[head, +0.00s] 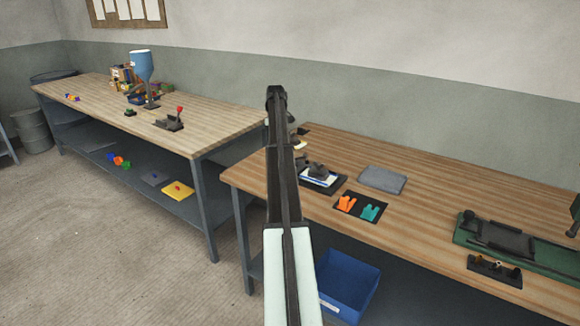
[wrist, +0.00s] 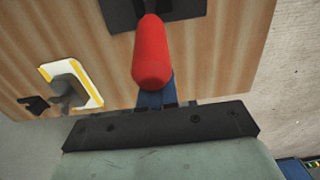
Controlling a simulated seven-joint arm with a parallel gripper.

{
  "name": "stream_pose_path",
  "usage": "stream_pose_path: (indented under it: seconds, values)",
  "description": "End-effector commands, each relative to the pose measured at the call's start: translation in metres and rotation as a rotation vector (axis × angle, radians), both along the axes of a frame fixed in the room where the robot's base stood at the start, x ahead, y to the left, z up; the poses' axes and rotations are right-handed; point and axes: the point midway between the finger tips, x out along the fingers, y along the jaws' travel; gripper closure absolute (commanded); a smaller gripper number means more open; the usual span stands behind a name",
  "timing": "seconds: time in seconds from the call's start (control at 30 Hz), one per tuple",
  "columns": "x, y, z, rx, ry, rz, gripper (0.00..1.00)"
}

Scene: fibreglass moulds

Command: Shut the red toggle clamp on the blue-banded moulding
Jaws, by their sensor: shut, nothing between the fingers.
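The red handle (wrist: 152,55) of the toggle clamp fills the middle of the wrist view, its rounded end close to the camera. It appears raised. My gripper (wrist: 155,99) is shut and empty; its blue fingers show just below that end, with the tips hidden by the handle. I cannot tell whether they touch it. The blue-banded moulding (head: 320,180), white with dark clamp parts on top, sits on a dark plate on the right bench in the head view. My arm hides the handle and gripper there. A dark plate (wrist: 185,9) shows at the wrist view's top edge.
A yellow-banded moulding (wrist: 93,92) with a dark clamp stands nearby. A grey pad (head: 382,180) and a dark mat with orange and teal pieces (head: 345,204) lie to the right. A blue bin (head: 348,285) stands below. A red-knobbed device (head: 169,122) is on the left bench.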

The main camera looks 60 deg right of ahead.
Motion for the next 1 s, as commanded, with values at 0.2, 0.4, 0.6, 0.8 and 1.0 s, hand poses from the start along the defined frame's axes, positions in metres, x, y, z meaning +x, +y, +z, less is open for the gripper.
stream_pose_path:
  seconds: [0.2, 0.4, 0.6, 0.8, 1.0]
  values:
    - [-0.009, 0.000, 0.001, 0.000, -0.001, 0.000, 1.00]
    - [-0.007, 0.000, 0.004, 0.000, -0.001, 0.001, 1.00]
    - [-0.004, 0.000, 0.017, 0.000, -0.001, 0.001, 1.00]
    - [0.000, -0.001, 0.032, -0.001, -0.002, 0.001, 1.00]
    - [0.004, -0.001, 0.048, -0.001, -0.002, 0.001, 1.00]
